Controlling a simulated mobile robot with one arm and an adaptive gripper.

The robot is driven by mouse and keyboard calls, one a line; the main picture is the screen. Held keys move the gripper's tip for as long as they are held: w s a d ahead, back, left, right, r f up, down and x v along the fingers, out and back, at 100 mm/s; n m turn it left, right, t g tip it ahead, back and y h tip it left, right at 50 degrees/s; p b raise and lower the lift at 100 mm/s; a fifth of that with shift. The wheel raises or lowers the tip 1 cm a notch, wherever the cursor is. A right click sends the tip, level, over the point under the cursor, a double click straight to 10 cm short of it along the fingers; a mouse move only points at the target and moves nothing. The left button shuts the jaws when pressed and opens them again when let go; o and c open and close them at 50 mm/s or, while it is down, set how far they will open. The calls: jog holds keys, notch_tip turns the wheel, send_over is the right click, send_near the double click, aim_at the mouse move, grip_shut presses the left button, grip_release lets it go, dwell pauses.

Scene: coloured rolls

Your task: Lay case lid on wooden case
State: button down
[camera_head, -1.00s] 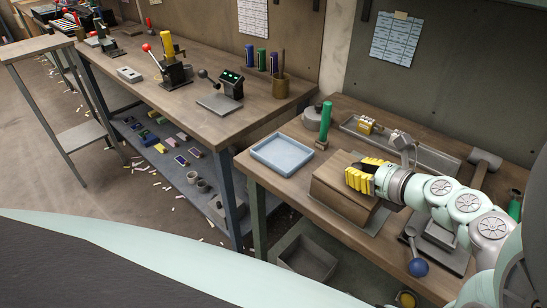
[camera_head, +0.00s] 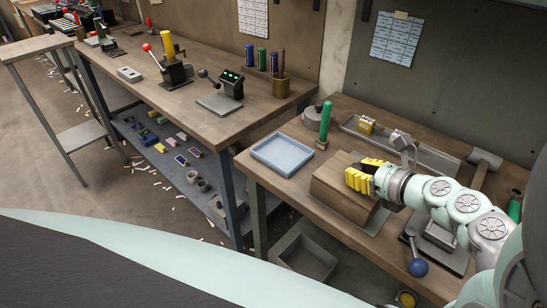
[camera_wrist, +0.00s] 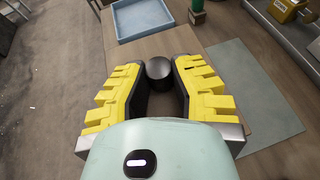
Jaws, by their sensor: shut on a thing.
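The wooden case (camera_head: 340,203) is a brown box on a grey mat at the front of the right bench. My gripper (camera_head: 362,176), with yellow ridged fingers, is at its top right. In the wrist view my gripper (camera_wrist: 158,75) has its fingers on either side of a dark round knob (camera_wrist: 159,68), which I take to be the case lid's knob, and is shut on it. The lid's panel is mostly hidden by my fingers and wrist. I cannot tell whether the lid touches the case or hangs just above it.
A light blue tray (camera_head: 282,154) lies left of the case. A green cylinder (camera_head: 326,122) stands behind it. A grey tray with yellow parts (camera_head: 366,125) is at the back. A blue-balled lever (camera_head: 418,267) is at the front right. The grey mat (camera_wrist: 262,105) is bare on its right side.

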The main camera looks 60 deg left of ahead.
dwell(0.3)
jog(key=shift+c, duration=1.4)
grip_release()
jog(key=shift+d, duration=0.15)
jog(key=shift+v, duration=1.15)
jog(key=shift+b+v, duration=0.35)
jog(key=shift+v, duration=1.4)
jog(key=shift+r, duration=0.1)
